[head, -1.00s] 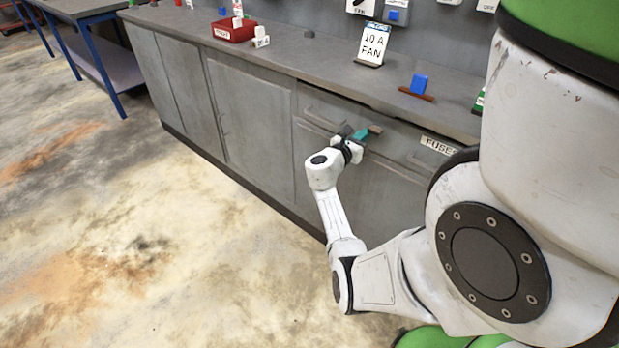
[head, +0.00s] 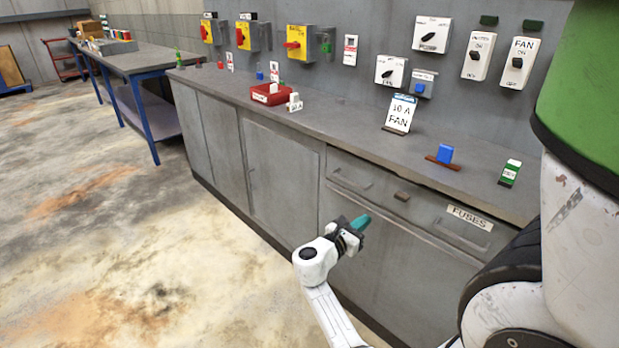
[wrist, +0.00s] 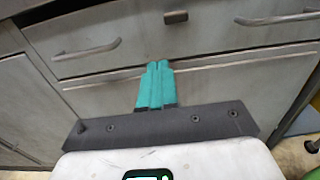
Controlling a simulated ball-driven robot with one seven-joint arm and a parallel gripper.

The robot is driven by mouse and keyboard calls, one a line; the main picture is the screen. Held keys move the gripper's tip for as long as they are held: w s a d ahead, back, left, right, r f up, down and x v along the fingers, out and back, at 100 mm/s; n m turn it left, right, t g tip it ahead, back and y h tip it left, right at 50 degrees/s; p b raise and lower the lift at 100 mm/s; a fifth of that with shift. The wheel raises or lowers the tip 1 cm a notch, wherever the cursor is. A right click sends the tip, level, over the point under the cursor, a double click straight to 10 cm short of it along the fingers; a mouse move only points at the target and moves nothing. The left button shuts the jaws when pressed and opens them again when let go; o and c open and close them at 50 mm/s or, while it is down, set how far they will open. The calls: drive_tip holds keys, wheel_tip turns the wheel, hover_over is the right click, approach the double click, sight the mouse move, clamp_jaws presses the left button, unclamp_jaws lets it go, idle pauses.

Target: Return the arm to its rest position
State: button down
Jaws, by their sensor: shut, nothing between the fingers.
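My gripper (head: 361,222) is shut and empty, its teal fingers pressed together. In the head view it is in front of the grey cabinet, a little below the drawer row and apart from the handles. In the wrist view its fingertips (wrist: 158,65) point at the cabinet front, below a small brown block on the drawer. The drawer labelled FUSES (head: 440,208) looks closed or nearly so. My white forearm reaches up from the bottom of the head view.
The worktop (head: 350,155) carries a red tray (head: 274,97), a 10 A FAN sign (head: 400,114), a blue block (head: 444,154) and a green-and-white fuse (head: 510,172). Switches (head: 432,34) hang on the wall. A blue-legged table (head: 140,60) stands at the back left.

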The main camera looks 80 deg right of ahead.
drive_tip(key=w+a+f+m+t+y+p, duration=0.1)
drive_tip(key=w+a+m+t+y+p, duration=0.15)
drive_tip(key=a, duration=0.55)
drive_tip(key=w+a+f+m+t+y+p, duration=0.1)
drive_tip(key=w+a+f+m+t+y, duration=0.2)
drive_tip(key=a, duration=0.4)
drive_tip(key=w+a+m+t+y+p, duration=0.1)
drive_tip(key=a+m+t+y+p, duration=0.15)
drive_tip(key=a+m, duration=0.4)
drive_tip(key=a+r+t+y+p, duration=0.1)
drive_tip(key=a+y, duration=0.6)
drive_tip(key=a, duration=1.3)
drive_tip(key=shift+a+r+t, duration=0.4)
drive_tip(key=shift+r+t, duration=0.05)
drive_tip(key=shift+t, duration=0.15)
